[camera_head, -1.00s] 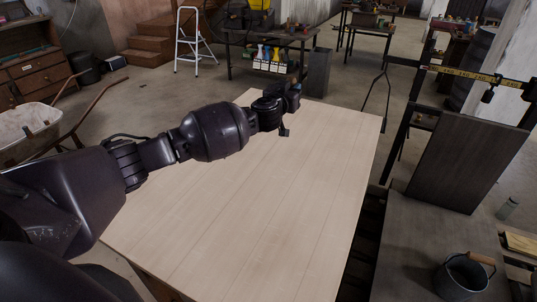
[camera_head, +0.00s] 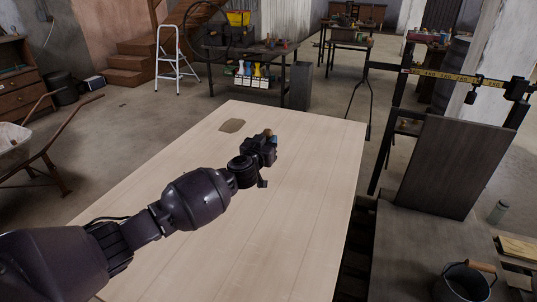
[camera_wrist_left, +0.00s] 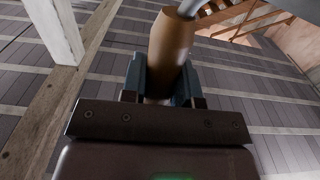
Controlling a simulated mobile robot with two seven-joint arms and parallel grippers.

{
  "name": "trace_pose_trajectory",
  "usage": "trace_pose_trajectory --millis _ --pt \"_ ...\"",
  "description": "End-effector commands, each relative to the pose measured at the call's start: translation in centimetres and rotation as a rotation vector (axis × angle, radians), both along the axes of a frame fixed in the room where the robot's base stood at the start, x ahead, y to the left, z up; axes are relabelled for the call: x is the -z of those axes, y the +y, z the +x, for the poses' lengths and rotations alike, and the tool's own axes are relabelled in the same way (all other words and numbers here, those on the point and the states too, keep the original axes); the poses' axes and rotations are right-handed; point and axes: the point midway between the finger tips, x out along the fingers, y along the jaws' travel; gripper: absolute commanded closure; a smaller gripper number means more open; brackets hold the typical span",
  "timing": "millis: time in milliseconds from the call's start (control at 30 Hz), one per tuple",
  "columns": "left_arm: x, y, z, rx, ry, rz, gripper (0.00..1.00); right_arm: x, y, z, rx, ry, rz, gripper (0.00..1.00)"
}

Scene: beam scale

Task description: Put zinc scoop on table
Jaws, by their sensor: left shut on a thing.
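My left gripper (camera_head: 270,142) is over the far part of the pale wooden table (camera_head: 290,210). It is shut on the wooden handle of the zinc scoop. The handle (camera_wrist_left: 171,42) shows between the fingers in the left wrist view, with a grey metal part (camera_wrist_left: 215,10) at its far end, cut off by the frame. In the head view a bit of the handle (camera_head: 268,132) shows at the fingertips. A brownish oval patch lies to its left over the table; I cannot tell whether it is the scoop's bowl or a shadow. My right gripper is out of view.
The table top is otherwise bare. To its right stands a beam scale (camera_head: 455,76) with a dark upright board (camera_head: 445,165). A metal bucket (camera_head: 462,282) stands at the lower right. A white stepladder (camera_head: 175,60) and a workbench (camera_head: 262,50) are behind.

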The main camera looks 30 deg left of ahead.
Motion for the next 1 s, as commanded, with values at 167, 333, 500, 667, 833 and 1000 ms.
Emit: trace_pose_trajectory --millis 167,333,500,667,833,1000 --pt "3.4 0.0 0.0 -0.001 0.011 -0.002 0.98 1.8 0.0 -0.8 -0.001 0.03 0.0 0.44" --pt "4.4 0.0 0.0 -0.001 0.006 -0.001 0.98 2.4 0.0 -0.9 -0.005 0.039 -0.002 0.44" --pt "3.9 0.0 0.0 -0.001 0.001 0.0 0.98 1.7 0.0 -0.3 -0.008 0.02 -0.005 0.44" --pt "4.1 0.0 0.0 -0.001 0.002 0.001 0.98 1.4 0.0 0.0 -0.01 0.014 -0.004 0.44" --pt "4.3 0.0 0.0 -0.002 0.002 0.001 0.55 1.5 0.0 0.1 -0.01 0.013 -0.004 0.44" --pt "4.3 0.0 0.0 -0.001 0.002 0.001 0.46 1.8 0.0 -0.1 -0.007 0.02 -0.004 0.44"
